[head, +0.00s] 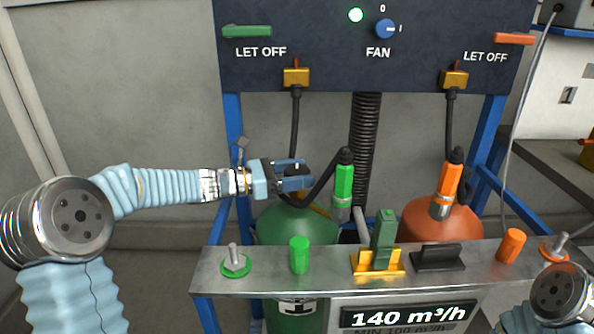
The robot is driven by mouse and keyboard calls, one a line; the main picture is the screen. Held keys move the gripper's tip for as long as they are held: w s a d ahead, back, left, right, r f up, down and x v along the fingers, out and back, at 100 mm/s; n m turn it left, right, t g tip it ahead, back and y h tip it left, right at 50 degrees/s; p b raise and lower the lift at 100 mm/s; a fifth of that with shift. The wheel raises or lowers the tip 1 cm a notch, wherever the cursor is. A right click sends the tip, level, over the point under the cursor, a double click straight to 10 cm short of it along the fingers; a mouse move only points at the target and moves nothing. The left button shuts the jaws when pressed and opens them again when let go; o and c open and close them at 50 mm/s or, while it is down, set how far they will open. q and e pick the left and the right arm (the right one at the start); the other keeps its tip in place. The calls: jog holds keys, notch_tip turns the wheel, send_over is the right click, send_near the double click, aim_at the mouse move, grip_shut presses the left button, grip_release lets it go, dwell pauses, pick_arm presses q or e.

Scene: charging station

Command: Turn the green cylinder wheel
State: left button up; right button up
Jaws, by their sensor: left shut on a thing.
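The green cylinder (285,224) stands behind the metal shelf, left of centre. My left gripper (298,180) reaches in from the left, just above the cylinder's top, and is shut on the wheel there. The jaws and a black hose largely hide the wheel, so its shape and angle cannot be told. A bit of yellow fitting shows below the jaws. My right gripper is out of view; only a part of my right arm shows at the bottom right.
A green nozzle (343,184) on a black hose stands close right of my left gripper. The orange cylinder (425,218) and orange nozzle (446,190) are farther right. The metal shelf (330,262) in front carries pegs and a green connector (384,238). A dark panel (330,60) hangs above.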

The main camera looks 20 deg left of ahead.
pick_arm(q)
jog(key=o, duration=1)
jog(key=shift+c, duration=0.2)
jog(key=b+v, duration=0.1)
jog(key=v, duration=1.2)
jog(key=shift+s+a, duration=0.2)
jog(key=shift+a, duration=0.15)
